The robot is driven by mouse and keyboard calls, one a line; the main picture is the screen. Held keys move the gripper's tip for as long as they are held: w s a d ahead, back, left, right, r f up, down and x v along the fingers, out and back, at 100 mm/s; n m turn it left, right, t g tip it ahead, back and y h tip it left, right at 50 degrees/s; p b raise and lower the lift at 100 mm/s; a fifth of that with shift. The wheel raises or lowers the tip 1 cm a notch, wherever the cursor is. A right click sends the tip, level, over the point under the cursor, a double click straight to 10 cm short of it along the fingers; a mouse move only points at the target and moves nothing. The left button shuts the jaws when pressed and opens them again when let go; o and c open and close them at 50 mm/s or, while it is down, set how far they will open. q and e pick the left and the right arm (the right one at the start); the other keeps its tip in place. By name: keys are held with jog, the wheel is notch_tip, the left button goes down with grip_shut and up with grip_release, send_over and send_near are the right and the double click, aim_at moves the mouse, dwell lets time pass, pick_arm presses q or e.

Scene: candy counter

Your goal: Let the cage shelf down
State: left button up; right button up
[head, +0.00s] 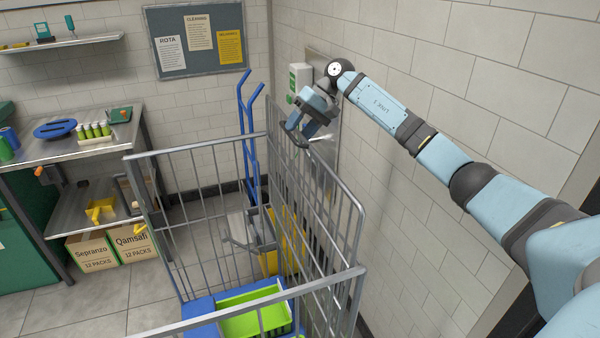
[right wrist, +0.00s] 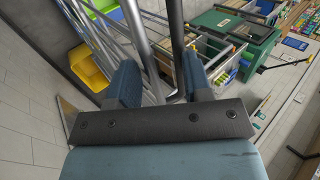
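The roll cage (head: 197,145) stands in front of me, with barred walls and a blue base. On its right side, close-set upright bars (head: 345,232) run under a grey top rail. I cannot clearly tell the raised shelf from the side wall there. My right gripper (head: 295,137) is at the far upper end of that side, close to the rail. In the right wrist view its two fingers (right wrist: 160,82) are apart, with grey tubes (right wrist: 177,42) passing between or just beyond them. Contact cannot be told. My left gripper is not in view.
A green crate (head: 240,323) lies low in the cage. A blue hand truck (head: 243,115) and a yellow bucket (head: 270,262) stand behind its bars. The tiled wall (head: 430,230) is close on the right. A steel table (head: 30,153) stands left.

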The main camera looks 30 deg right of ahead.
jog(key=shift+f, duration=0.1)
jog(key=c, duration=0.5)
jog(key=shift+a, duration=0.1)
jog(key=shift+w+a+f+g+h, duration=0.15)
jog(key=shift+w+a+h, duration=0.25)
jog(key=shift+a, duration=1.15)
jog(key=shift+w+a+f+g+h, duration=0.1)
jog(key=shift+w+a+h, duration=0.3)
jog(key=shift+a, duration=1.2)
jog(key=shift+w+a+f+g+h, duration=0.15)
jog(key=shift+w+a+h, duration=0.25)
jog(key=shift+a, duration=1.15)
